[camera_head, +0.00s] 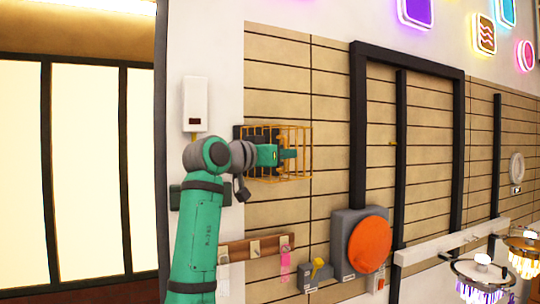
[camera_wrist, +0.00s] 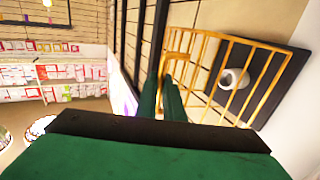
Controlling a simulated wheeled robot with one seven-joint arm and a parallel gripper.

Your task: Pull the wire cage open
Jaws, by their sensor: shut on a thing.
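The wire cage (camera_head: 303,134) is a box of thin yellow-gold bars on the tiled wall, in the middle left of the head view. My green gripper (camera_head: 289,154) is at its front and hides part of it. In the wrist view the cage (camera_wrist: 204,33) fills the upper right, with a dark plate (camera_wrist: 286,72) and a white round fitting (camera_wrist: 233,79) behind its bars. The two fingers (camera_wrist: 173,84) are close together at the cage's near edge bars, shut on it. The exact grip point is partly hidden by the fingers.
A white box (camera_head: 195,103) hangs left of the cage. Below are a wooden hook rail (camera_head: 262,245) and a grey box with a big orange disc (camera_head: 370,245). A dark frame (camera_head: 358,120) stands out at the right.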

